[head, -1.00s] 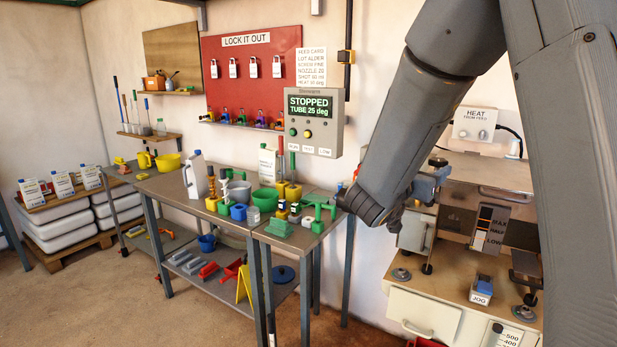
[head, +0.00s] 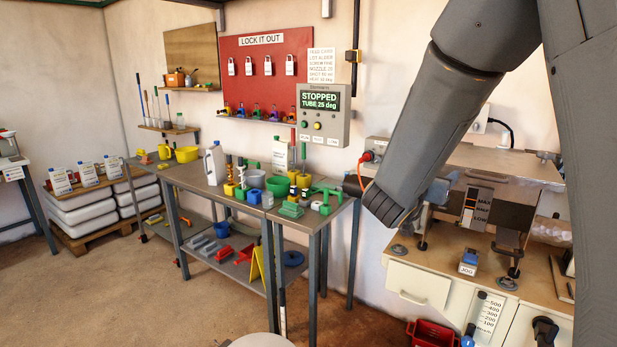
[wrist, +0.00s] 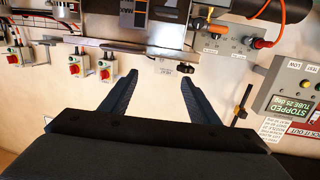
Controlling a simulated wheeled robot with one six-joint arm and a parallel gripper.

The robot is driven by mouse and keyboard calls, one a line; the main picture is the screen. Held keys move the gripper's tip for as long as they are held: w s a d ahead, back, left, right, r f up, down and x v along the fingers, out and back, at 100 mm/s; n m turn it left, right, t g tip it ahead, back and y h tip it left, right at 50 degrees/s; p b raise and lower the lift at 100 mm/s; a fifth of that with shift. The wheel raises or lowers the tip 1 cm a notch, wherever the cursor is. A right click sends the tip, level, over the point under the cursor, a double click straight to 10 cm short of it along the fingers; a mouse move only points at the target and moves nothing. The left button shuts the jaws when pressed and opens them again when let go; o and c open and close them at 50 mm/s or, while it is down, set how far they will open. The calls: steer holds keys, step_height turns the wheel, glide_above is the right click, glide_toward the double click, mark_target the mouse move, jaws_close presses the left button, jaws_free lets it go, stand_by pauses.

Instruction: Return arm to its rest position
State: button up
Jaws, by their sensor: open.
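My arm hangs down across the right side of the head view, in front of the wall and the machine bench. In the wrist view my gripper (wrist: 150,97) shows two dark fingers spread apart with nothing between them. The picture there is upside down. Beyond the fingertips is the metal machine (wrist: 165,28) with its knobs and cables, apart from the fingers. In the head view the gripper's fingers are hidden behind my arm.
The stopped display panel (head: 322,114) is on the wall left of my arm. A work table (head: 232,202) holds bottles, bowls and coloured parts. The machine bench (head: 430,268) stands below my arm, with a red crate (head: 432,333) near it. Open floor lies at left.

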steer(key=s+a+f+n+g+y, duration=0.1)
steer(key=s+a+f+n+y, duration=0.2)
steer(key=a+f+y, duration=0.25)
steer(key=s+a+f+n+g+y, duration=0.2)
steer(key=s+a+f+n+y, duration=0.1)
steer(key=a+f+y, duration=0.3)
steer(key=s+f+n+g, duration=0.1)
steer(key=s+f+g, duration=0.3)
steer(key=s, duration=0.7)
steer(key=s+f+n+g, duration=0.1)
steer(key=s+f+g, duration=0.3)
steer(key=s, duration=0.7)
steer(key=shift+a+f, duration=0.15)
steer(key=shift+f, duration=0.5)
